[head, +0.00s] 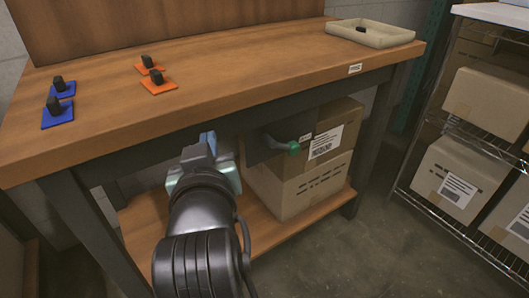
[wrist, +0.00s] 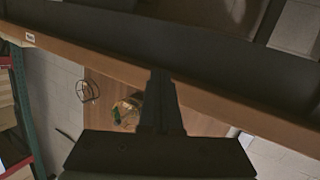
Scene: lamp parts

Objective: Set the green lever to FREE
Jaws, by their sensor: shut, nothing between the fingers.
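The lever's green knob (head: 294,148) is at the end of a dark arm on a dark plate (head: 258,146) below the bench's front edge. The arm slants right and slightly down. A small pale label near the knob is too small to read, so I cannot tell which setting the lever is at. My gripper (head: 208,141) is left of the plate, in front of the bench's dark apron and apart from the green knob. Its fingers are together and empty; they also show dark in the wrist view (wrist: 160,100), where I cannot make out the lever.
The wooden bench (head: 220,82) carries blue bases (head: 58,119) and orange bases (head: 159,86) with black knobs, and a beige tray (head: 370,33). Cardboard boxes (head: 308,186) sit on the lower shelf behind the lever. A wire rack (head: 470,150) stands at right. Floor between is clear.

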